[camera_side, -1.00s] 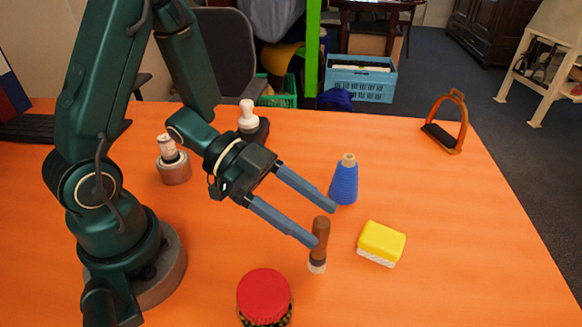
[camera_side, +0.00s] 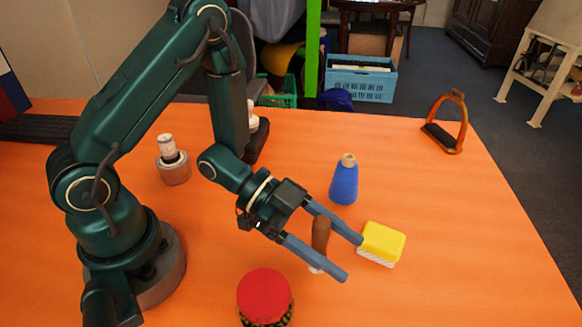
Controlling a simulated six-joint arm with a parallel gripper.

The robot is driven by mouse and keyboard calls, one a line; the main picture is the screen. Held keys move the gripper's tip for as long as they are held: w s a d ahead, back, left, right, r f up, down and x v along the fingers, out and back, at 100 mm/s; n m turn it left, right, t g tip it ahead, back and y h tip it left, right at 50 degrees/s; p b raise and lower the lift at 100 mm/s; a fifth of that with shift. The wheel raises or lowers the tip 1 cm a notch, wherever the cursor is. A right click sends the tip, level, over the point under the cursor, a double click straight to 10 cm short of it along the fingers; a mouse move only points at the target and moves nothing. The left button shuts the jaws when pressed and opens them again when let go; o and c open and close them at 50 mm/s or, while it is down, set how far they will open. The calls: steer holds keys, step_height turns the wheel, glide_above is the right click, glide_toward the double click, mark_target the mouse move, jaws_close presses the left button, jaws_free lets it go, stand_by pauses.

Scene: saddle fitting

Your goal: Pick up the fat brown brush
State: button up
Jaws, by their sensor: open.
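The fat brown brush (camera_side: 320,235) stands upright on the orange table, brown handle up and pale bristle end down. My gripper (camera_side: 352,260) is open, its two blue-grey fingers pointing down to the right. The brush shows between the fingers, one finger passing in front of its lower part and the other behind it to the right. I cannot tell whether either finger touches it. Part of the brush's lower end is hidden by the near finger.
A yellow sponge (camera_side: 382,241) lies close to the right fingertip. A blue thread cone (camera_side: 344,183) stands behind, and a red-lidded jar (camera_side: 264,297) stands in front. A stirrup (camera_side: 447,124) is at the far right. The right front of the orange table (camera_side: 470,270) is clear.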

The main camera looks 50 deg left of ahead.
jaws_close()
steer(key=shift+r, duration=0.2)
